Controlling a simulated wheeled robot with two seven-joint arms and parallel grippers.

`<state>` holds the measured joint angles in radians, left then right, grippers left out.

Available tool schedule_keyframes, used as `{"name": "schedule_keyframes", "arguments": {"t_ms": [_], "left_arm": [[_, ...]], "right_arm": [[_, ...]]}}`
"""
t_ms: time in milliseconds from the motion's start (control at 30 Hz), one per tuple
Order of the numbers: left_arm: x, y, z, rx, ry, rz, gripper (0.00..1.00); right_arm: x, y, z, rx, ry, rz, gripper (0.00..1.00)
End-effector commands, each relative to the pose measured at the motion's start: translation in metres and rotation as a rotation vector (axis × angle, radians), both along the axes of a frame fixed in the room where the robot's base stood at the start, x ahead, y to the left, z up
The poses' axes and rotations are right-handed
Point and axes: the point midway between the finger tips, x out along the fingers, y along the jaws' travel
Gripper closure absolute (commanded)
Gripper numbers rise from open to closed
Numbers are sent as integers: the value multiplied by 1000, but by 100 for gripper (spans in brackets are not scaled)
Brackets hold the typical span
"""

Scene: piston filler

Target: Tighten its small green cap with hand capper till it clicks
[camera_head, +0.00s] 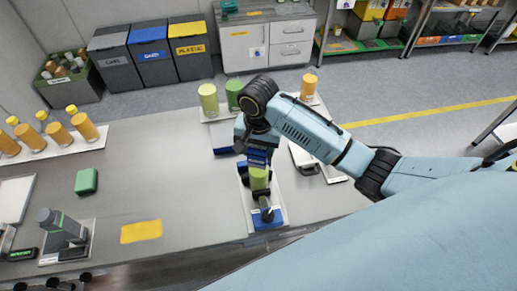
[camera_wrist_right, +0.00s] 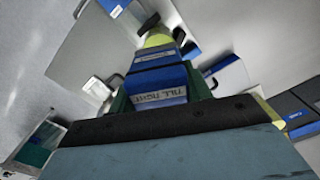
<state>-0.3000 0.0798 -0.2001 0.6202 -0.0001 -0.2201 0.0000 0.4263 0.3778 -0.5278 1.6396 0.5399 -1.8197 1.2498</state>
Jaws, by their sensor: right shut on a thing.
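My right gripper (camera_head: 257,145) is shut on the blue hand capper (camera_head: 258,158), which stands above a yellow-green bottle (camera_head: 260,179). In the right wrist view the capper (camera_wrist_right: 158,80) sits between the fingers, with a label reading "TILL TIGHT". The bottle (camera_wrist_right: 157,40) shows just past its far end. The capper and the bottle top look in line; whether they touch is too small to tell. The small green cap is not visible; the capper hides the bottle's top. My left gripper is not in view.
A white board with a blue block (camera_head: 267,219) and a dark fitting lies around the bottle. Behind the arm stand green bottles (camera_head: 208,100) and an orange one (camera_head: 308,87). At left are orange bottles (camera_head: 84,126), a green box (camera_head: 86,181), a yellow mat (camera_head: 141,231) and a grey device (camera_head: 61,225).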

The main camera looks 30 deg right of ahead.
Motion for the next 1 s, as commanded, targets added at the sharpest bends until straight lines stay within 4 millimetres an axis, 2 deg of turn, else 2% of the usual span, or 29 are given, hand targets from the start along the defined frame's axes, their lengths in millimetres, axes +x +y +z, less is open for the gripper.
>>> {"name": "schedule_keyframes", "arguments": {"t_ms": [300, 633, 1000], "left_arm": [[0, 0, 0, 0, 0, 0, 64], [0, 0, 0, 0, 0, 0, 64], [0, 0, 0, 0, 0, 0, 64]], "right_arm": [[1, -1, 1, -2, -2, 449, 83], [1, -1, 1, -1, -3, 683, 83], [0, -2, 1, -1, -2, 1185, 83]]}}
